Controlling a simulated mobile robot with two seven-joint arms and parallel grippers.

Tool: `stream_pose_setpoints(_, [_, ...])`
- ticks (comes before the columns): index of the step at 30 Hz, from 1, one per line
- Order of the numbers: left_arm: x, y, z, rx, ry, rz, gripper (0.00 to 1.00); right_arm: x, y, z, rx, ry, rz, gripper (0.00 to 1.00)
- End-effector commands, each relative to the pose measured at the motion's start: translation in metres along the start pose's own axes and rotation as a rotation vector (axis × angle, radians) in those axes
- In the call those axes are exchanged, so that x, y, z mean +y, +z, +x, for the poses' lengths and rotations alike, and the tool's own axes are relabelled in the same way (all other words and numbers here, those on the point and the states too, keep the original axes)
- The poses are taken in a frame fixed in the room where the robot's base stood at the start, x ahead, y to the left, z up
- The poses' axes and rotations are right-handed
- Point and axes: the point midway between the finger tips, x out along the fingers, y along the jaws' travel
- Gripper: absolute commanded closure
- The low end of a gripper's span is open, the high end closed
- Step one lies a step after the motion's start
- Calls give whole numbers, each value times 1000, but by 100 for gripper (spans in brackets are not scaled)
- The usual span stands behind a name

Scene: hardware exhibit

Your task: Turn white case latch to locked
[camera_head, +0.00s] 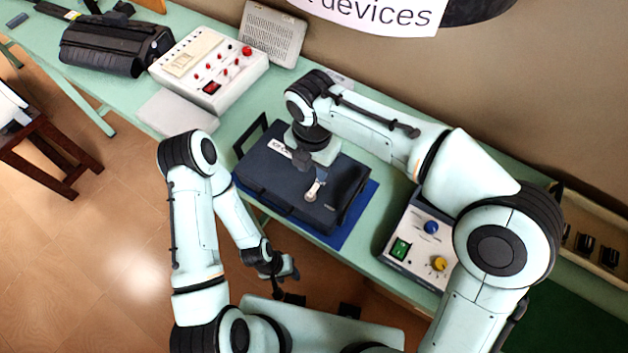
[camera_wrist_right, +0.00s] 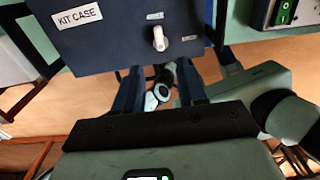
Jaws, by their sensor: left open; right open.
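The dark blue kit case (camera_head: 265,172) lies closed on a blue mat (camera_head: 362,208) on the green table. Its white latch (camera_head: 312,191) is on the lid; in the right wrist view the latch (camera_wrist_right: 159,38) points roughly up and down the picture, between two small labels. My right gripper (camera_head: 311,167) is above the case close to the latch. In the wrist view its open fingers (camera_wrist_right: 160,85) are spread below the latch, with nothing between them. My left gripper (camera_head: 284,277) is open and empty, low in front of the table.
A white control box (camera_head: 208,68) with red knobs and a grey speaker-like box (camera_head: 273,32) stand at the back left. A panel with blue and yellow knobs (camera_head: 418,240) stands right of the case. A flat pale slab (camera_head: 178,113) lies left of it.

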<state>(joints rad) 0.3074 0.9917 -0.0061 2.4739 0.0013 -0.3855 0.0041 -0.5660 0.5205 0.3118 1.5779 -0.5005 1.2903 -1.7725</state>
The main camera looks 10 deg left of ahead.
Motion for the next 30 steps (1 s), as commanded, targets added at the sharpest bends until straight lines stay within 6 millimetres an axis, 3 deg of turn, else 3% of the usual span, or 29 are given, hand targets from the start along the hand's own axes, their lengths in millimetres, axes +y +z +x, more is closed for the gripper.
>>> stream_pose_setpoints(3, [-4, 4, 8, -6, -2, -2, 57, -1, -1, 31, 5, -6, 1, 60])
stream_pose_setpoints(12, [-9, 8, 17, -11, -4, -4, 57, -1, -1, 85, 3, -3, 1, 60])
stream_pose_setpoints(18, [-10, 8, 19, -12, -4, -4, 57, 0, 0, 101, 1, -1, 2, 60])
stream_pose_setpoints(27, [-10, 8, 19, -12, -4, -4, 57, 0, 0, 103, 0, 0, 2, 60])
stream_pose_setpoints(28, [-10, 8, 19, -12, -4, -4, 57, 0, 0, 103, 0, 0, 2, 63])
stream_pose_setpoints(30, [-10, 8, 19, -12, -4, -4, 57, 0, 0, 103, 0, 0, 2, 86])
